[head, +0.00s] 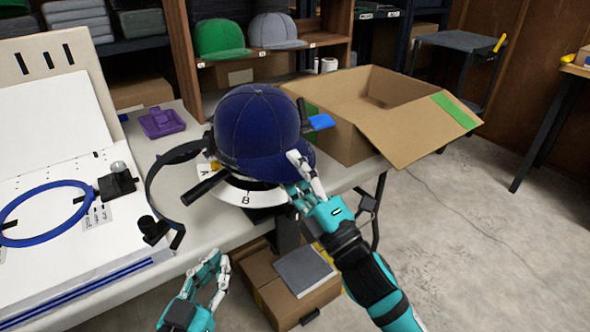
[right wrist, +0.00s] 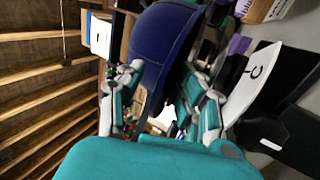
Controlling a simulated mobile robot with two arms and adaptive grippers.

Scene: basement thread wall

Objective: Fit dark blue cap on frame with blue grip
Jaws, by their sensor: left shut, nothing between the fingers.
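The dark blue cap (head: 256,128) sits over a round frame on the table, its brim toward the lower right. The frame's blue grip (head: 320,122) sticks out right of the cap; a white band marked B (head: 246,197) shows below it. Most of the frame is hidden under the cap. My right gripper (head: 292,174) is at the brim's right end, its fingers apart. In the right wrist view the cap (right wrist: 165,45) lies ahead and partly between the spread fingers (right wrist: 163,80); contact is unclear. My left gripper (head: 219,275) is shut and empty, low at the table's front edge.
An open cardboard box (head: 375,112) stands right of the cap. A black curved band (head: 160,172) and purple tray (head: 162,122) are on its left. A blue hoop (head: 45,240) lies on the white board at left. Green (head: 220,38) and grey (head: 275,31) caps are shelved behind.

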